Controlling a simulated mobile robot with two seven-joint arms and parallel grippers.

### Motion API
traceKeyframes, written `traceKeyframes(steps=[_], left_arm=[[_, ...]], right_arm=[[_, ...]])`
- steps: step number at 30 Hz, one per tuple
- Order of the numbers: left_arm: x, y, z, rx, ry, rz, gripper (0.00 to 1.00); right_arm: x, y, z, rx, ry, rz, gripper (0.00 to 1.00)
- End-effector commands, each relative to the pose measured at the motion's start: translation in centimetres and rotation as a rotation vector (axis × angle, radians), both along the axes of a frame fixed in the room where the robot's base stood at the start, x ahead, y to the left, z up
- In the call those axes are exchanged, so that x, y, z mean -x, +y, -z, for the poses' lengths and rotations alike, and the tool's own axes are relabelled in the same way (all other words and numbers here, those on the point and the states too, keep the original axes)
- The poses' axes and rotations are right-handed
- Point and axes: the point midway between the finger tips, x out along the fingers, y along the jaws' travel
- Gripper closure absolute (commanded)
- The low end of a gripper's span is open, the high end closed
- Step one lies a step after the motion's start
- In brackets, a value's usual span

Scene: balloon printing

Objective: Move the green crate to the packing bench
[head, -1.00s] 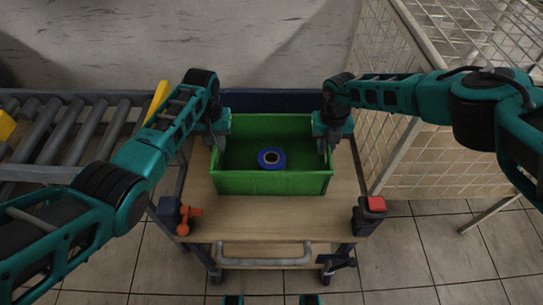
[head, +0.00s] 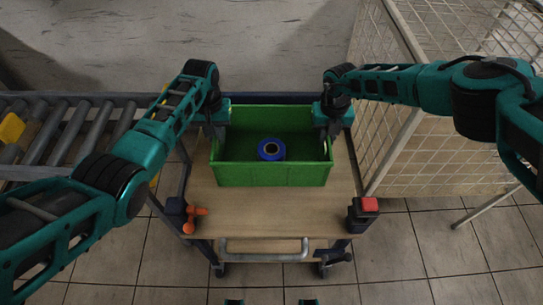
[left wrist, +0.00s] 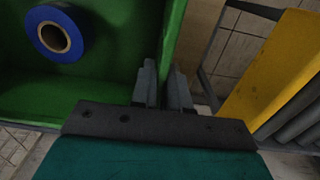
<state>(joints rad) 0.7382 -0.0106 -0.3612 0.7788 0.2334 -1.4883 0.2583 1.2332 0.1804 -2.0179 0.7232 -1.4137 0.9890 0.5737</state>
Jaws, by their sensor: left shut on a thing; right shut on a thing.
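The green crate (head: 272,174) is over the wooden cart top (head: 270,212) and looks slightly raised off it; the gap itself is not visible. A blue roll (head: 271,149) lies inside. My left gripper (head: 217,130) is shut on the crate's left wall. The left wrist view shows its fingers (left wrist: 165,88) on either side of the green wall (left wrist: 172,35), with the blue roll (left wrist: 55,34) to the left. My right gripper (head: 329,130) is shut on the crate's right wall; its fingertips are partly hidden. I cannot identify a packing bench in view.
A roller conveyor (head: 72,140) with a yellow part (head: 11,128) stands at left. A wire mesh cage (head: 430,160) stands close on the right. The cart has a front handle (head: 264,250), an orange knob (head: 195,218) and a red button (head: 370,204). Tiled floor shows in front.

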Motion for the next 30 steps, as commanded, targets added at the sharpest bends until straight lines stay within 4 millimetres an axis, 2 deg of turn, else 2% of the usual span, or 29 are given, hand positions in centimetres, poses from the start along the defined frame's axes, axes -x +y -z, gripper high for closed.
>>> traceKeyframes(steps=[19,30], left_arm=[[0.0,0.0,-0.3,0.000,-0.002,0.000,1.00],[0.7,0.0,-2.4,0.001,-0.004,0.001,1.00]], right_arm=[[0.0,-0.1,-0.3,0.000,-0.001,0.000,1.00],[0.7,-0.1,-2.4,0.000,-0.002,-0.001,1.00]])
